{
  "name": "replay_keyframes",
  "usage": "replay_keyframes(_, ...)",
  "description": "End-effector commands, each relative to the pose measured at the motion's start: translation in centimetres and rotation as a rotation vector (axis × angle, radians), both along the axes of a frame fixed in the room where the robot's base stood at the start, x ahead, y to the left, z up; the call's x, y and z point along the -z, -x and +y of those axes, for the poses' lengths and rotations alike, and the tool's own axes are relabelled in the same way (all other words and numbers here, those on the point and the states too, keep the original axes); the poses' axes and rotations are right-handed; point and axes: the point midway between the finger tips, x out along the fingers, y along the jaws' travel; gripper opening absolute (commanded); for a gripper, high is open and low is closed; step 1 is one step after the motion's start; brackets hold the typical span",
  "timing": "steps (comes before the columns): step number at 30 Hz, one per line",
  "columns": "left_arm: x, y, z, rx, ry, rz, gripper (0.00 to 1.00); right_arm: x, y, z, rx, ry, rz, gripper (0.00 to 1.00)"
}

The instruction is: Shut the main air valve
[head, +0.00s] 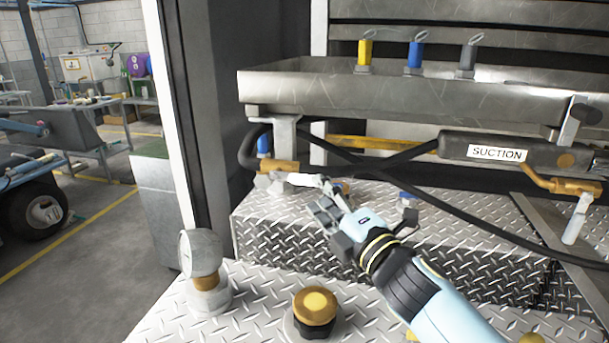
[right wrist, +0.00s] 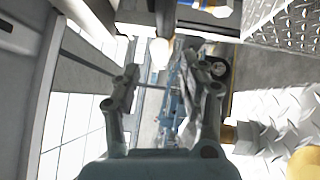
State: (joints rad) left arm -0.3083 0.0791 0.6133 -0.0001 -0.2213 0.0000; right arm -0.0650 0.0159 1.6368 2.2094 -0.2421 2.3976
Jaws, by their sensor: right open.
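A brass valve (head: 279,166) with a pale lever (head: 300,179) sits at the left end of the piping, under the metal trough; no label shows on it. The lever points right, roughly level, towards my right gripper (head: 332,205). My right gripper is open beside the lever's free end, which its fingers partly cover. In the right wrist view, the open fingers (right wrist: 160,80) have a rounded pale and brass tip (right wrist: 160,50), probably the lever's, near their ends; contact cannot be told. My left gripper is not in view.
A SUCTION-labelled cylinder (head: 497,153) has another brass valve with a hanging lever (head: 576,218) at right. A black hose (head: 465,226) crosses the diamond-plate deck. A gauge (head: 203,262) and brass cap (head: 315,303) stand in front. The trough (head: 400,95) overhangs the valve.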

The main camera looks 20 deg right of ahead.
Motion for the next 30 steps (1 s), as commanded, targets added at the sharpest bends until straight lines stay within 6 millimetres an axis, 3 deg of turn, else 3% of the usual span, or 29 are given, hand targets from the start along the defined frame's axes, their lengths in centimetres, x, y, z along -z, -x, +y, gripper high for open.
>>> replay_keyframes(3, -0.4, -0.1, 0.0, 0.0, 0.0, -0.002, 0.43, -0.5, -2.4, 0.5, -0.001, 0.001, -0.001, 0.43)
replay_keyframes(9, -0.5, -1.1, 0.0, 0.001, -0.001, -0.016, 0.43, -0.7, -5.0, 1.1, -0.001, 0.003, -0.001, 0.43)
replay_keyframes(21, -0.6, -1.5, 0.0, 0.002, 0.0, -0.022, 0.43, -0.8, -5.7, 1.2, -0.001, 0.004, -0.001, 0.42)
replay_keyframes(30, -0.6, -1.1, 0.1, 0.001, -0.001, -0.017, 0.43, -0.8, -5.7, 1.2, -0.001, 0.005, -0.002, 0.02)
